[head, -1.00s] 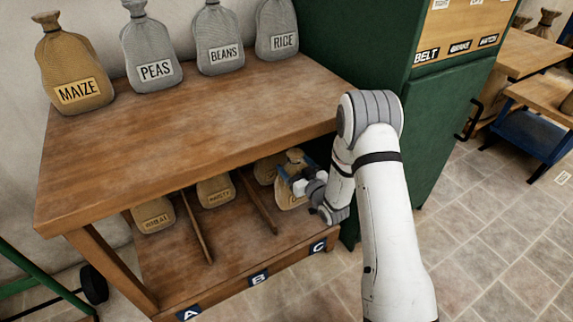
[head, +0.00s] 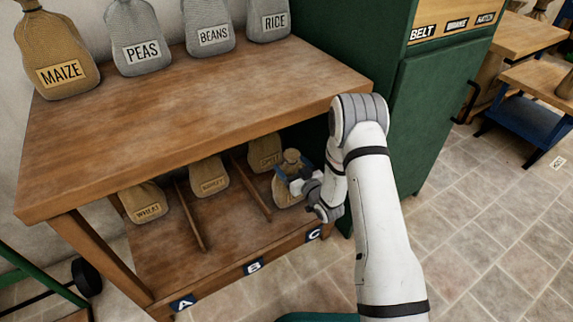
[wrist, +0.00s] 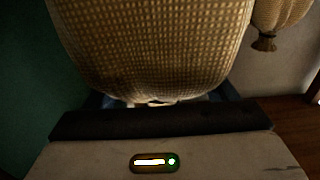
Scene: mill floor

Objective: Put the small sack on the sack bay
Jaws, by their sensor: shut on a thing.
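A small tan sack (head: 288,193) with a tied neck is in bay C of the lower shelf (head: 225,233), near its front right. My gripper (head: 296,181) is shut on this sack from the right, with blue fingers around its upper part. In the wrist view the held sack (wrist: 150,45) fills the upper middle, close to the gripper. Whether its base touches the shelf cannot be told. Another small sack (head: 264,151) stands behind it in bay C; a sack also shows at upper right in the wrist view (wrist: 280,14).
Small sacks stand in bay A, the wheat one (head: 143,203), and bay B (head: 208,179). Thin dividers (head: 250,188) separate the bays. The tabletop (head: 200,110) hangs over the shelf. A green cabinet (head: 425,130) stands close on the right.

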